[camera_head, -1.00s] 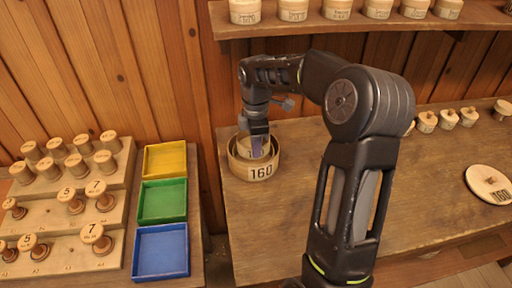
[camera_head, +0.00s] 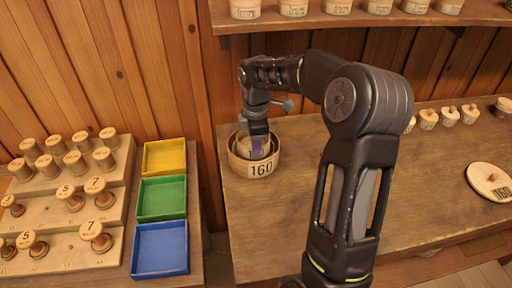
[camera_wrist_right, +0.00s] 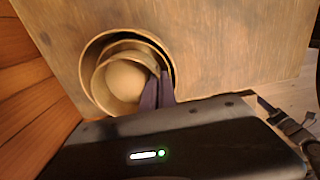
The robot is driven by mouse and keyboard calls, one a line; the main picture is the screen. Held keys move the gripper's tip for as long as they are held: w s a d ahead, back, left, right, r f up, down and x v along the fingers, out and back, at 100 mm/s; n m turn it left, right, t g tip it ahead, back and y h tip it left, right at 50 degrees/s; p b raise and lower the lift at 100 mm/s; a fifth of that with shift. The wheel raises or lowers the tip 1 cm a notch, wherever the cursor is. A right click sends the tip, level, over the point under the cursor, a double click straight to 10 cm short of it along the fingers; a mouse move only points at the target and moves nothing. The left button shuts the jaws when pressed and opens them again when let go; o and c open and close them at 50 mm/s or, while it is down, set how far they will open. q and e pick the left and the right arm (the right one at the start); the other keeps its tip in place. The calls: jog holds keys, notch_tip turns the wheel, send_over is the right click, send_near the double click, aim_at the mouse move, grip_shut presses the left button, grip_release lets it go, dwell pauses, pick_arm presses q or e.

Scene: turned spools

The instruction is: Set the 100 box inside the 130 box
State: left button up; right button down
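The box marked 160 (camera_head: 262,170) stands upright on the table near its left edge. A smaller round box, probably the 130 box (camera_wrist_right: 114,47), sits inside it. An inner pale cup, probably the 100 box (camera_wrist_right: 122,83), shows within these rings; its label cannot be read. My right gripper (camera_head: 258,146) points down into the nest. In the right wrist view its two purple fingers (camera_wrist_right: 159,90) are close together at the right wall of the inner cup, seemingly pinching it. Whether the cup rests on the floor below is hidden. My left gripper is out of view.
A round lid (camera_head: 490,181) marked 160 lies at the table's right. Small knobbed lids (camera_head: 448,117) line the back. Yellow, green and blue trays (camera_head: 163,200) and a stepped spool rack (camera_head: 70,215) stand left. A shelf (camera_head: 360,24) of boxes hangs above.

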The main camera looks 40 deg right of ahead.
jog(key=shift+f, duration=0.2)
jog(key=c, duration=2.1)
grip_release()
jog(key=o, duration=0.5)
jog(key=shift+o, duration=0.3)
jog(key=o, duration=0.3)
jog(key=shift+o, duration=0.2)
jog(key=shift+r, duration=0.2)
jog(key=shift+r+p, duration=0.6)
